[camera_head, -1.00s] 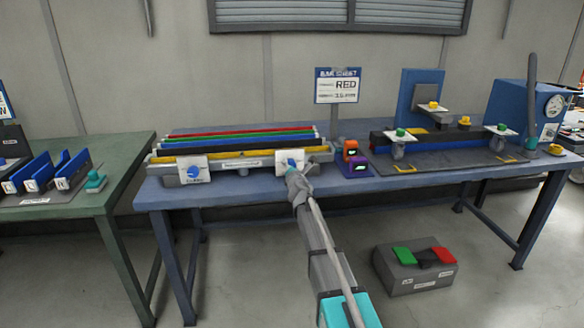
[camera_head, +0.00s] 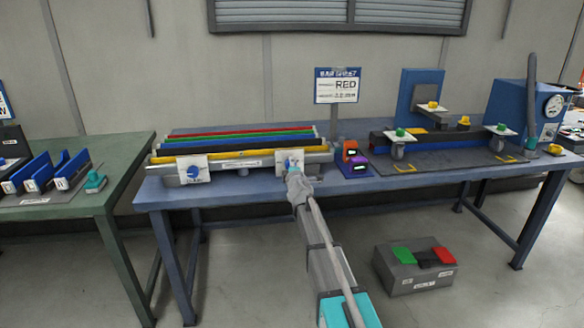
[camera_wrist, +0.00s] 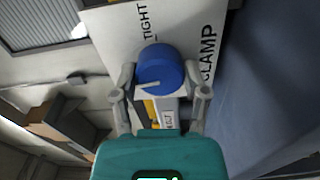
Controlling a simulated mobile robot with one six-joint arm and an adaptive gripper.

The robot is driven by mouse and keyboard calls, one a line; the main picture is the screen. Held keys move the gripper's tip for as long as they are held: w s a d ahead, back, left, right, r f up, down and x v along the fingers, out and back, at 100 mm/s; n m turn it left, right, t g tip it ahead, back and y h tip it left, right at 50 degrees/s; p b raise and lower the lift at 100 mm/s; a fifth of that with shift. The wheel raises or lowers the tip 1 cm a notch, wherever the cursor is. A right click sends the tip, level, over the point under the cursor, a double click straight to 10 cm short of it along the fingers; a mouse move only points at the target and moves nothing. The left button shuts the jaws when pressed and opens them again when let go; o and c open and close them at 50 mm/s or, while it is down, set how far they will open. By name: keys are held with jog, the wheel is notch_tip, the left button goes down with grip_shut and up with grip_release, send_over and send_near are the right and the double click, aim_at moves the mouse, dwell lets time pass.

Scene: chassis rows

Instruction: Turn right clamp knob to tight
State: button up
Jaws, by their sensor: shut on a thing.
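The right clamp knob (camera_wrist: 160,68) is a round blue knob on a white plate (camera_wrist: 108,28) printed TIGHT and CLAMP in the wrist view. Its white pointer line points left in that view, not at the word TIGHT above it. My gripper (camera_wrist: 160,76) is shut on the knob, one finger on each side. In the head view, the right clamp knob (camera_head: 289,162) shows just above my gripper (camera_head: 293,172), which partly hides it and its plate. The left clamp knob (camera_head: 193,172), also blue, sits on its own white plate.
The knobs are on the front of a fixture (camera_head: 240,164) with coloured bars behind it, on a blue bench (camera_head: 400,182). Small orange and purple blocks (camera_head: 354,158) stand close to the right. A pedal box (camera_head: 415,268) lies on the floor right of my arm.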

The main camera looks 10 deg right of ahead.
jog(key=m, duration=0.4)
jog(key=shift+s+m, duration=0.1)
jog(key=shift+m, duration=0.3)
jog(key=m, duration=1)
jog(key=shift+f, duration=0.1)
jog(key=m, duration=0.4)
jog(key=shift+m, duration=0.3)
jog(key=o, duration=1.1)
jog(key=shift+o, duration=0.2)
